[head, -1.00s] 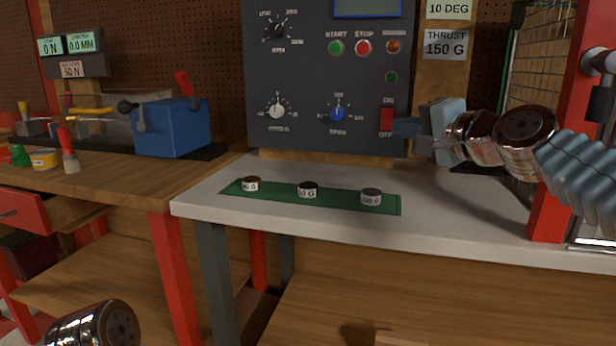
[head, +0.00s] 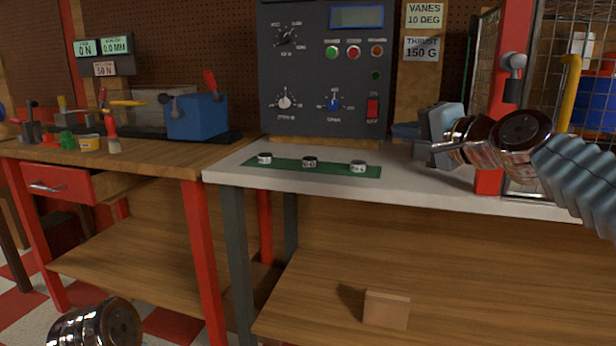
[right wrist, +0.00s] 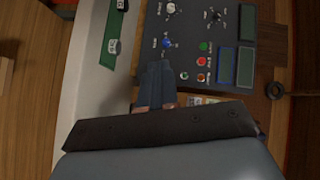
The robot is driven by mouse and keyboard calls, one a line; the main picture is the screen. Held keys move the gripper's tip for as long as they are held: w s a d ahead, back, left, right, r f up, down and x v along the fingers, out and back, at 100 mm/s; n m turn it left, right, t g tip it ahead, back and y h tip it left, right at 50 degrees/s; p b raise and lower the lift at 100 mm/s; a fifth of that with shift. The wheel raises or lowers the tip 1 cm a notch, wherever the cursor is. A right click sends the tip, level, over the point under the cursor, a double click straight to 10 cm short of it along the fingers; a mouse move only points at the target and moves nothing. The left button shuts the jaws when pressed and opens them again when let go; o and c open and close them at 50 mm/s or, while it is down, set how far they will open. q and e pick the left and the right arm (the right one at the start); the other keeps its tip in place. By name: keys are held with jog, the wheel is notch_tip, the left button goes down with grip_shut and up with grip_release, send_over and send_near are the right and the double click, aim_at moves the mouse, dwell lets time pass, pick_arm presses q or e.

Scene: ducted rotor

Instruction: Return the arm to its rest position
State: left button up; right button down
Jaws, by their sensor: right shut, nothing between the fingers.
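My right arm comes in from the right in the head view. Its gripper (head: 422,148) is shut and empty, above the right part of the white bench top (head: 430,182), in front of and to the right of the dark control panel (head: 320,75). In the right wrist view the closed fingers (right wrist: 154,86) point toward the panel (right wrist: 205,40), with nothing between them. My left gripper is out of view; only a metallic link of mine shows at the lower left.
Several small weights, including one at the right (head: 357,167), sit on a green mat (head: 325,171). A red post (head: 490,180) and wire cage stand close to my right arm. A wooden bench with a blue vise (head: 196,117) is at left. A wooden block (head: 386,309) lies on the lower shelf.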

jog(key=w+a+f+n+g+h, duration=0.15)
jog(key=w+f, duration=0.25)
jog(key=f, duration=0.8)
jog(key=w+a+f+m+g+h, duration=0.1)
jog(key=w+f+g, duration=0.15)
jog(key=f, duration=0.95)
notch_tip(320, 180, down, 20)
jog(key=s+n+g+h, duration=0.1)
jog(key=s+n+g, duration=0.1)
jog(key=g, duration=0.1)
jog(key=s+a+f+n+g, duration=0.1)
jog(key=s+f, duration=0.2)
jog(key=f, duration=0.4)
jog(key=s+f+n+g, duration=0.1)
jog(key=s+f, duration=0.3)
jog(key=f, duration=0.2)
jog(key=s+a+f+n+g, duration=0.1)
jog(key=s+f+g, duration=0.1)
jog(key=s+f, duration=0.6)
jog(key=s+a+f+n+g, duration=0.1)
jog(key=s+f+n+g, duration=0.1)
jog(key=s+f, duration=0.6)
jog(key=s+g, duration=0.1)
jog(key=s, duration=0.6)
jog(key=shift+s+a+f, duration=0.25)
jog(key=shift+s+a, duration=0.05)
